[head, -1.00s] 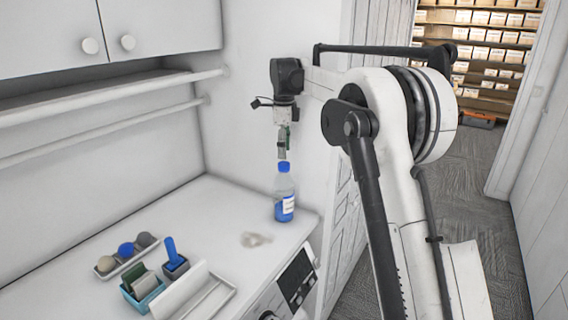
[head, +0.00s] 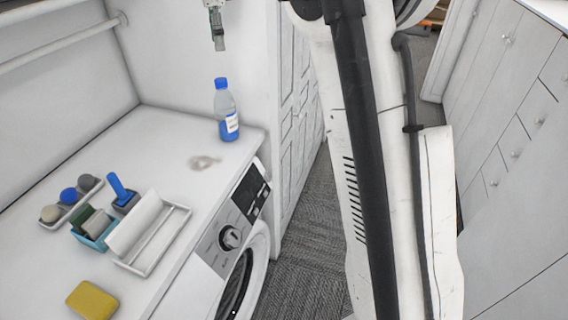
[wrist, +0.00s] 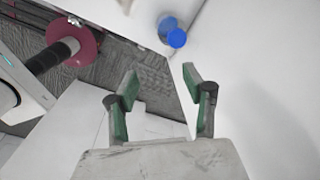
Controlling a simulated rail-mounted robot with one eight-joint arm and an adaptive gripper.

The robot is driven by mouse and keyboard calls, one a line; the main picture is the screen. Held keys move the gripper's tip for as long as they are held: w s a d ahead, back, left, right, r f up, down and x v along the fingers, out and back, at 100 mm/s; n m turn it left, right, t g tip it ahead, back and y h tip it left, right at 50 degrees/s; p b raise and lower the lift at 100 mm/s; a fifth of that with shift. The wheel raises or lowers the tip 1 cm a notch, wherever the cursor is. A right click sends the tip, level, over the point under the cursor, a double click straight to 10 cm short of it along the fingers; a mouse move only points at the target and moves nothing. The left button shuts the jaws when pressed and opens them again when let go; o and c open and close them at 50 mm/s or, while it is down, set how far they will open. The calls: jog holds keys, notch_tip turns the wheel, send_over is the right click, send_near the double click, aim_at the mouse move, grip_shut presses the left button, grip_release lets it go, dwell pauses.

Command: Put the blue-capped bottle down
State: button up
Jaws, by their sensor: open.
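The blue-capped bottle (head: 226,110) stands upright on the white counter (head: 160,145), near its back right corner. It is clear with blue liquid and a white label. My gripper (head: 217,42) hangs above the bottle in the head view, apart from it and empty. In the wrist view my gripper (wrist: 160,75) has its two green-padded fingers spread open. The blue cap (wrist: 176,37) shows beyond the fingertips, with part of the bottle body behind it.
A faint grey spill (head: 204,162) lies left of the bottle. Farther left are a tray of balls (head: 72,203), a teal sponge box (head: 95,228), a white rack (head: 152,235) and a yellow sponge (head: 92,300). A washing machine (head: 232,240) stands under the counter.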

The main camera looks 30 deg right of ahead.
jog(key=s+n+t, duration=0.3)
jog(key=s+n, duration=0.7)
jog(key=s, duration=1.2)
jog(key=s+f+n+t, duration=0.1)
jog(key=s+f+n, duration=0.4)
jog(key=s+f, duration=0.2)
jog(key=s+f+n+t, duration=0.2)
jog(key=s+f+n, duration=0.2)
jog(key=s+f, duration=0.3)
jog(key=s, duration=0.5)
jog(key=shift+s+a+f+n, duration=0.2)
jog(key=shift+s+f+n, duration=0.1)
jog(key=shift+f+n, duration=0.1)
notch_tip(320, 180, down, 13)
jog(key=b, duration=1.3)
jog(key=shift+r, duration=0.2)
